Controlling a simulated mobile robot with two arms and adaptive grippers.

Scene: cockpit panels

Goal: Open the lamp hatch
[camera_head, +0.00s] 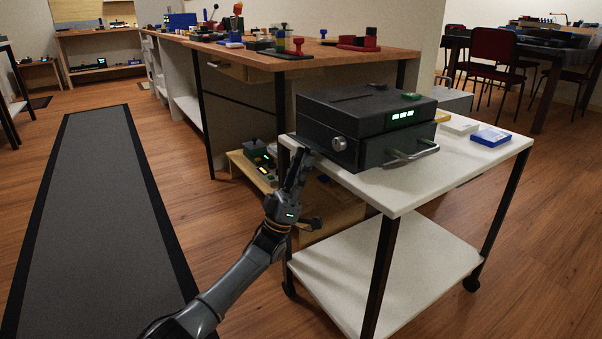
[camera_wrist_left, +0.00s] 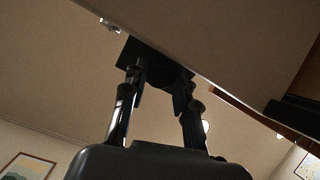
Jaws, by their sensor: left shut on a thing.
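A dark box-shaped device (camera_head: 365,125) sits on the white cart top, with a round silver knob, a green lit display and a silver handle (camera_head: 413,153) on its front. I cannot tell which part is the lamp hatch. My left gripper (camera_head: 298,158) is at the cart's left edge, beside the device's left front corner. In the left wrist view its two fingers (camera_wrist_left: 158,75) are shut on a small dark block (camera_wrist_left: 150,58) by a slanted pale surface. What the block belongs to is hard to tell. My right gripper is not in view.
The white cart (camera_head: 410,190) has a lower shelf (camera_head: 385,270) and dark legs. A blue box (camera_head: 490,137) lies on its right side. A wooden workbench (camera_head: 330,62) with several small items stands behind. A low shelf with small devices is just behind my gripper.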

